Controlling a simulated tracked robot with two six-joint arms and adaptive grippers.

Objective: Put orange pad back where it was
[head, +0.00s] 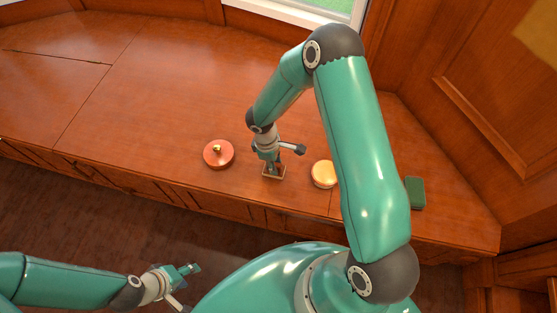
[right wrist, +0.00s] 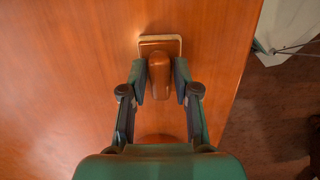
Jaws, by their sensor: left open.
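A round pale-orange pad (head: 323,174) lies on the wooden counter, right of my right gripper and close to my right arm. A stamp-like object with a brown handle (right wrist: 160,76) and a pale-edged rectangular base (head: 273,172) stands on the counter. My right gripper (head: 276,160) is over it, its fingers closed against both sides of the handle in the right wrist view (right wrist: 161,82). My left gripper (head: 188,270) is open and empty, low in front of the counter.
A green block (head: 416,193) lies on the counter at the right, beside my right arm. The wooden counter (head: 140,100) is clear on its left and back. Its front edge drops to the dark floor. Wood panels and a window stand behind.

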